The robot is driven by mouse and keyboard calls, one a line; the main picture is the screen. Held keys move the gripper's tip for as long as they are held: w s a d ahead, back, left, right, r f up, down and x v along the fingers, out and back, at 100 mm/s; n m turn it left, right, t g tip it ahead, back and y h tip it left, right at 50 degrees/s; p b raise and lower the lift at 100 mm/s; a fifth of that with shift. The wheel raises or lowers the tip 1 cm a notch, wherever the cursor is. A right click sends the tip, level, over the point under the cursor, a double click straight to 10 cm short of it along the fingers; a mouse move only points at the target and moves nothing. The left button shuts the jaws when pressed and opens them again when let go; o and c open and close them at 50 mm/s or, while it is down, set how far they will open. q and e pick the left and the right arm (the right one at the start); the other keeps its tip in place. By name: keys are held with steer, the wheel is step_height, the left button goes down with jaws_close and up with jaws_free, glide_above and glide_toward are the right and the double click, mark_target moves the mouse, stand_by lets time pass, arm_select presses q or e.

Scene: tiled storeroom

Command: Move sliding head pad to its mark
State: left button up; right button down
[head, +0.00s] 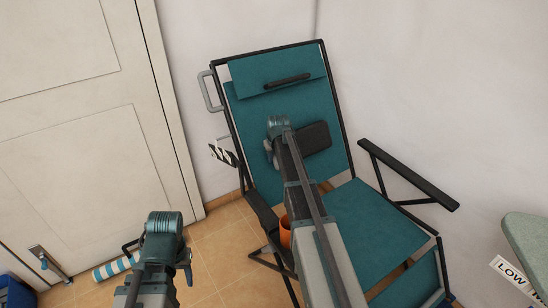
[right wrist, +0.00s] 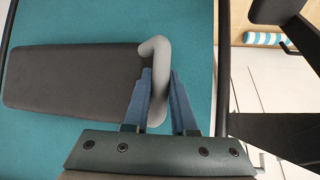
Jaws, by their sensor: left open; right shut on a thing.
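The head pad, a dark grey block, lies against the teal backrest of the folding chair (head: 240,120). The pad (head: 316,138) is partly behind my right arm in the head view and shows large in the right wrist view (right wrist: 70,80). A bent grey handle (right wrist: 156,47) sticks out from its end. My right gripper (head: 270,148) is shut on this handle, with its blue fingers on either side of it in the right wrist view (right wrist: 160,95). My left gripper (head: 160,250) is open and empty, low at the left, away from the chair. I cannot make out the mark.
A teal flap (head: 250,75) with a black bar crosses the backrest top. A grey loop (head: 205,90) and a black-and-white striped piece (head: 223,153) are at its left edge. A black armrest (head: 410,175) juts right. A striped roll (head: 115,267) lies by the door (head: 75,130).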

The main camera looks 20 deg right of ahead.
steer(key=shift+r, duration=0.1)
steer(key=w+r+p, duration=0.7)
steer(key=r+p, duration=0.5)
steer(key=shift+w+a, duration=0.35)
steer(key=shift+a, duration=0.1)
steer(key=c, duration=0.7)
jaws_free()
steer(key=shift+s, duration=0.1)
steer(key=shift+c, duration=0.2)
steer(key=shift+r, duration=0.1)
steer(key=p+v, duration=1.3)
steer(key=v, duration=0.1)
